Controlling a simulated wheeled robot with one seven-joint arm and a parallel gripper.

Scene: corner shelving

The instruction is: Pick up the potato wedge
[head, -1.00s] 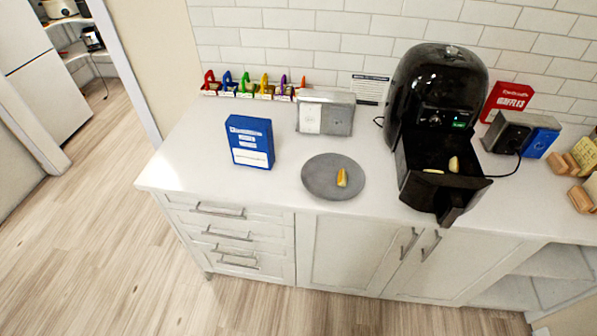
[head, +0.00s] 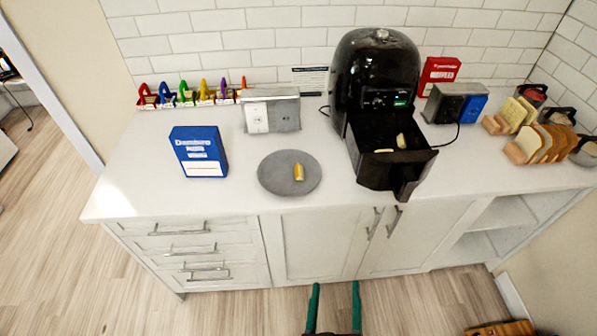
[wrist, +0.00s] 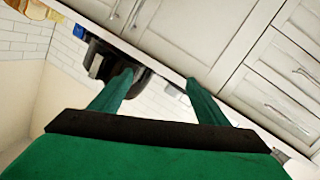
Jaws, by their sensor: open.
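A yellow-orange potato wedge (head: 298,172) lies on a round grey plate (head: 275,178) on the white counter. More wedges, one (head: 400,140) leaning and one (head: 384,151) flat, are in the pulled-out drawer (head: 376,170) of the black air fryer (head: 372,75). My gripper (head: 335,290) has green fingers, open and empty, low in front of the cabinet doors and below the counter edge. In the wrist view my gripper (wrist: 155,82) is spread toward the cabinets, with the air fryer (wrist: 108,62) beyond, tilted. No wedge shows in the wrist view.
A blue box (head: 200,152) stands left of the plate. A metal double-fronted box (head: 270,112) stands behind it. Bread slices in a rack (head: 545,142) stand at right. Counter in front of the plate is clear.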

